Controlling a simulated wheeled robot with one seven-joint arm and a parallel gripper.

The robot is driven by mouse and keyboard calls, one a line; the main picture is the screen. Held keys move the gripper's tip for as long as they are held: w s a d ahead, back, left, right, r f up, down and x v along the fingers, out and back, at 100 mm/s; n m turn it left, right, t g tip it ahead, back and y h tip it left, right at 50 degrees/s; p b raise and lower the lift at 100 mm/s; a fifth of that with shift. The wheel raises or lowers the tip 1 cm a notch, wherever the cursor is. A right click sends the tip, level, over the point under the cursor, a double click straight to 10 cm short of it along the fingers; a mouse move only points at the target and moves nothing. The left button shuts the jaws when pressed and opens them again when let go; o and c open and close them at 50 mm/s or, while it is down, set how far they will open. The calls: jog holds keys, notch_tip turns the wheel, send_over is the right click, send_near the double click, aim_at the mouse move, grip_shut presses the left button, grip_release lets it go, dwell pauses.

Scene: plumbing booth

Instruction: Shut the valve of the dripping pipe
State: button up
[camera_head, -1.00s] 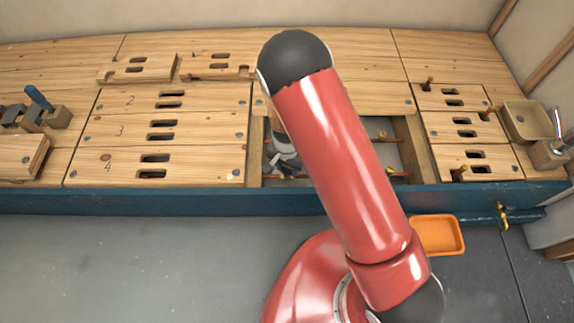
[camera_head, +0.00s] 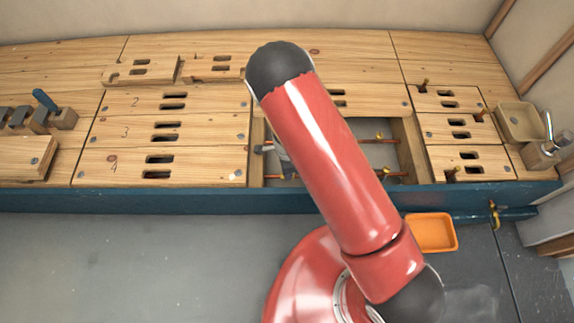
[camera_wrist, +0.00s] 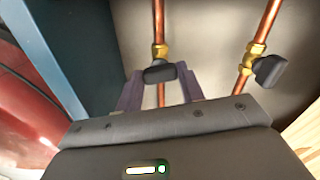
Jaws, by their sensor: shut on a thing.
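In the wrist view my gripper (camera_wrist: 160,88) is shut on the dark handle (camera_wrist: 160,73) of a brass valve (camera_wrist: 160,50). This valve sits on the copper pipe (camera_wrist: 159,20) nearer the blue bench wall. A second brass valve (camera_wrist: 255,52) with a dark handle (camera_wrist: 269,70) is on the pipe to the right (camera_wrist: 268,22), apart from my gripper. In the head view my red arm hides most of my gripper and the held valve in the open floor bay. I cannot see any drip.
Wooden panels with slots (camera_head: 165,132) surround the open bay, whose wooden side (camera_head: 411,148) shows. More brass fittings (camera_head: 380,137) show right of my arm. An orange tray (camera_head: 432,232) lies on the floor before the blue bench edge (camera_head: 130,200). A beige basin (camera_head: 520,121) stands right.

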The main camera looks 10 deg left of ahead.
jog(key=shift+m+p, duration=0.4)
jog(key=shift+m, duration=0.7)
jog(key=o, duration=1)
notch_tip(320, 180, up, 8)
jog(key=shift+f+p, duration=0.1)
jog(key=shift+p, duration=0.6)
